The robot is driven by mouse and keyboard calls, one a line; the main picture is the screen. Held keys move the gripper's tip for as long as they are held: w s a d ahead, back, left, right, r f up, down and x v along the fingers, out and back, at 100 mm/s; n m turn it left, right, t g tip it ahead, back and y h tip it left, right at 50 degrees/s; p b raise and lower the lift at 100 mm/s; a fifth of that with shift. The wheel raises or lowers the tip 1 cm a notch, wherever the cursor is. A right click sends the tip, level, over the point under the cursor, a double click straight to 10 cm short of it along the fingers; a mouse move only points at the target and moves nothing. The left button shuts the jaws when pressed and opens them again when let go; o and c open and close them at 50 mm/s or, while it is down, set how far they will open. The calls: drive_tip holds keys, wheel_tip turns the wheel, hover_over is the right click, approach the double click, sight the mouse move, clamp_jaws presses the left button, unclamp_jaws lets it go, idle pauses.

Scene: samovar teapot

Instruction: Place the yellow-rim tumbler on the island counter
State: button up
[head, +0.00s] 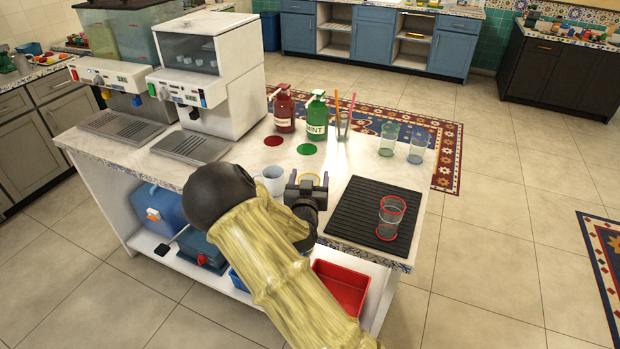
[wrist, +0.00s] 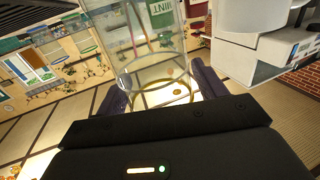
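The yellow-rim tumbler (head: 312,177) is mostly hidden behind my gripper (head: 305,192) in the head view; only its yellow rim shows clearly. In the wrist view the clear tumbler (wrist: 150,65) stands between the two fingers of my gripper (wrist: 160,88), with glass against both, and a yellowish ring shows near them. My gripper looks shut on it. The tumbler is over the near edge of the white-topped counter (head: 335,165), between a pale mug and a black mat. I cannot tell whether its base touches the top.
A red-rim tumbler (head: 391,217) stands on the black ribbed mat (head: 362,208). The pale mug (head: 271,181) is close left. Two clear tumblers (head: 388,140) (head: 417,147), a green bottle (head: 317,118) and a red bottle (head: 284,110) stand farther back. Drink machines (head: 210,75) fill the left.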

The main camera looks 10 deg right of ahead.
drive_tip(key=shift+r, duration=0.25)
drive_tip(key=b+v, duration=0.1)
drive_tip(key=v, duration=1.1)
drive_tip(key=shift+f, duration=0.1)
drive_tip(key=s+d+f+m+g+y, duration=0.1)
drive_tip(key=s+d+f+g+y, duration=0.15)
drive_tip(key=s+f+g, duration=0.35)
drive_tip(key=s+r+n+g+y, duration=0.1)
drive_tip(key=s+r+g, duration=0.1)
drive_tip(key=s+g, duration=0.1)
drive_tip(key=s+r+n+g+y, duration=0.1)
drive_tip(key=s+r+n+g, duration=0.1)
drive_tip(key=s, duration=0.4)
drive_tip(key=s+d+r+n+g+y, duration=0.1)
drive_tip(key=s+g, duration=0.2)
drive_tip(key=s, duration=0.1)
drive_tip(key=shift+s+r+n+g, duration=0.2)
drive_tip(key=shift+r+n+g, duration=0.1)
drive_tip(key=shift+r, duration=0.1)
